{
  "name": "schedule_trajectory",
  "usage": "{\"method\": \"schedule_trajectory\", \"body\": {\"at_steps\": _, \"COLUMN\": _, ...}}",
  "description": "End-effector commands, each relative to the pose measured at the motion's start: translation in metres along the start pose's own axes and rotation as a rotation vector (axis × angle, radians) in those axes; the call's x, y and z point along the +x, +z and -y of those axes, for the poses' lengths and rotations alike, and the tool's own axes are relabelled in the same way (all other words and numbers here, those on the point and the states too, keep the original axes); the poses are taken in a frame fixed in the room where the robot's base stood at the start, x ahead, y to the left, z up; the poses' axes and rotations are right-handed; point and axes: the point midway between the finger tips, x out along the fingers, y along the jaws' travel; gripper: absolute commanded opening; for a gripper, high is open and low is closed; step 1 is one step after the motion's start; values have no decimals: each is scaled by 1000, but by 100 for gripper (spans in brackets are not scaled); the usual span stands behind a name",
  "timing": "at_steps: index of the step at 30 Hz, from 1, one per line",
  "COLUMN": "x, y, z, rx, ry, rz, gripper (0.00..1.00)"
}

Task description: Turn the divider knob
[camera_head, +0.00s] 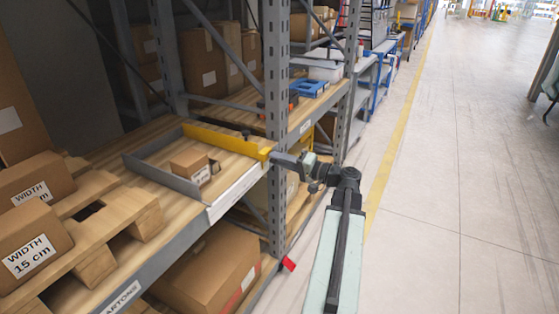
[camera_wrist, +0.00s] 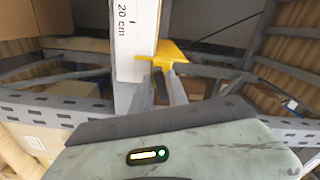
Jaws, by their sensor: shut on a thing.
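The yellow divider (camera_head: 222,141) stands on edge across the wooden shelf, at the far side of a grey-framed bay. A small dark knob (camera_head: 246,134) shows by its top, near the front end. My gripper (camera_head: 270,156) reaches in from the aisle to the divider's yellow front end. In the wrist view my gripper (camera_wrist: 163,78) has its grey fingers shut on the yellow T-shaped end piece (camera_wrist: 172,52). The exact contact is partly hidden by the fingers. A white scale strip (camera_wrist: 137,35) marked 20 cm runs beside it.
A small carton (camera_head: 189,167) stands inside the bay, behind the white front strip (camera_head: 236,192). A grey upright post (camera_head: 277,75) rises close beside my gripper. Cartons marked WIDTH (camera_head: 33,252) sit on a pallet at left. The aisle floor (camera_head: 450,190) at right is clear.

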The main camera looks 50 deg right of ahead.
Motion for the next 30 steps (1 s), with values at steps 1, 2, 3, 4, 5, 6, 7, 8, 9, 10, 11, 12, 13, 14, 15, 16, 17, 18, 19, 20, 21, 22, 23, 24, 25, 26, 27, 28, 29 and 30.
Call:
{"method": "schedule_trajectory", "body": {"at_steps": 1, "x": -1, "y": 0, "z": -1, "rx": -1, "ry": 4, "rz": -1, "gripper": 0}}
{"method": "schedule_trajectory", "body": {"at_steps": 2, "x": -1, "y": 0, "z": -1, "rx": -1, "ry": 4, "rz": -1, "gripper": 0}}
{"method": "schedule_trajectory", "body": {"at_steps": 3, "x": -1, "y": 0, "z": -1, "rx": 0, "ry": 5, "rz": -1, "gripper": 0}}
{"method": "schedule_trajectory", "body": {"at_steps": 4, "x": -1, "y": 0, "z": -1, "rx": 0, "ry": 4, "rz": -1, "gripper": 0}}
{"method": "schedule_trajectory", "body": {"at_steps": 5, "x": -1, "y": 0, "z": -1, "rx": 0, "ry": 5, "rz": -1, "gripper": 0}}
{"method": "schedule_trajectory", "body": {"at_steps": 6, "x": -1, "y": 0, "z": -1, "rx": 0, "ry": 5, "rz": -1, "gripper": 0}}
{"method": "schedule_trajectory", "body": {"at_steps": 7, "x": -2, "y": 0, "z": -1, "rx": 0, "ry": 5, "rz": -1, "gripper": 0}}
{"method": "schedule_trajectory", "body": {"at_steps": 8, "x": -1, "y": 0, "z": -1, "rx": 0, "ry": 5, "rz": -1, "gripper": 28}}
{"method": "schedule_trajectory", "body": {"at_steps": 9, "x": -1, "y": 0, "z": -1, "rx": 1, "ry": 4, "rz": -1, "gripper": 35}}
{"method": "schedule_trajectory", "body": {"at_steps": 10, "x": -1, "y": 0, "z": -1, "rx": 1, "ry": 4, "rz": -1, "gripper": 35}}
{"method": "schedule_trajectory", "body": {"at_steps": 11, "x": -1, "y": 0, "z": -1, "rx": 1, "ry": 3, "rz": -1, "gripper": 35}}
{"method": "schedule_trajectory", "body": {"at_steps": 12, "x": -1, "y": 0, "z": -1, "rx": 1, "ry": 3, "rz": -1, "gripper": 35}}
{"method": "schedule_trajectory", "body": {"at_steps": 13, "x": -1, "y": 0, "z": -1, "rx": 1, "ry": 3, "rz": -1, "gripper": 35}}
{"method": "schedule_trajectory", "body": {"at_steps": 14, "x": -1, "y": 0, "z": -1, "rx": 1, "ry": 3, "rz": -1, "gripper": 35}}
{"method": "schedule_trajectory", "body": {"at_steps": 15, "x": -1, "y": 0, "z": -1, "rx": 1, "ry": 2, "rz": 0, "gripper": 35}}
{"method": "schedule_trajectory", "body": {"at_steps": 16, "x": -1, "y": 0, "z": -1, "rx": 1, "ry": 2, "rz": 0, "gripper": 35}}
{"method": "schedule_trajectory", "body": {"at_steps": 17, "x": -1, "y": 0, "z": -1, "rx": 1, "ry": 2, "rz": 0, "gripper": 35}}
{"method": "schedule_trajectory", "body": {"at_steps": 18, "x": -2, "y": 0, "z": -1, "rx": 1, "ry": 2, "rz": -1, "gripper": 35}}
{"method": "schedule_trajectory", "body": {"at_steps": 19, "x": -3, "y": 0, "z": -1, "rx": 1, "ry": 2, "rz": -1, "gripper": 35}}
{"method": "schedule_trajectory", "body": {"at_steps": 20, "x": -6, "y": 0, "z": -1, "rx": 1, "ry": 2, "rz": -2, "gripper": 35}}
{"method": "schedule_trajectory", "body": {"at_steps": 21, "x": -12, "y": -1, "z": -1, "rx": 1, "ry": 3, "rz": -3, "gripper": 35}}
{"method": "schedule_trajectory", "body": {"at_steps": 22, "x": -17, "y": -1, "z": -1, "rx": 1, "ry": 3, "rz": -4, "gripper": 35}}
{"method": "schedule_trajectory", "body": {"at_steps": 23, "x": -23, "y": 0, "z": -1, "rx": 1, "ry": 3, "rz": -3, "gripper": 35}}
{"method": "schedule_trajectory", "body": {"at_steps": 24, "x": -31, "y": 0, "z": -1, "rx": 1, "ry": 3, "rz": -5, "gripper": 35}}
{"method": "schedule_trajectory", "body": {"at_steps": 25, "x": -38, "y": -1, "z": -1, "rx": 1, "ry": 3, "rz": -5, "gripper": 35}}
{"method": "schedule_trajectory", "body": {"at_steps": 26, "x": -44, "y": 0, "z": -1, "rx": 1, "ry": 3, "rz": -4, "gripper": 35}}
{"method": "schedule_trajectory", "body": {"at_steps": 27, "x": -52, "y": -1, "z": -1, "rx": 1, "ry": 4, "rz": -5, "gripper": 35}}
{"method": "schedule_trajectory", "body": {"at_steps": 28, "x": -57, "y": 0, "z": -1, "rx": 1, "ry": 3, "rz": -4, "gripper": 35}}
{"method": "schedule_trajectory", "body": {"at_steps": 29, "x": -62, "y": -1, "z": -1, "rx": 1, "ry": 3, "rz": -3, "gripper": 35}}
{"method": "schedule_trajectory", "body": {"at_steps": 30, "x": -68, "y": -1, "z": -1, "rx": 1, "ry": 4, "rz": -4, "gripper": 35}}
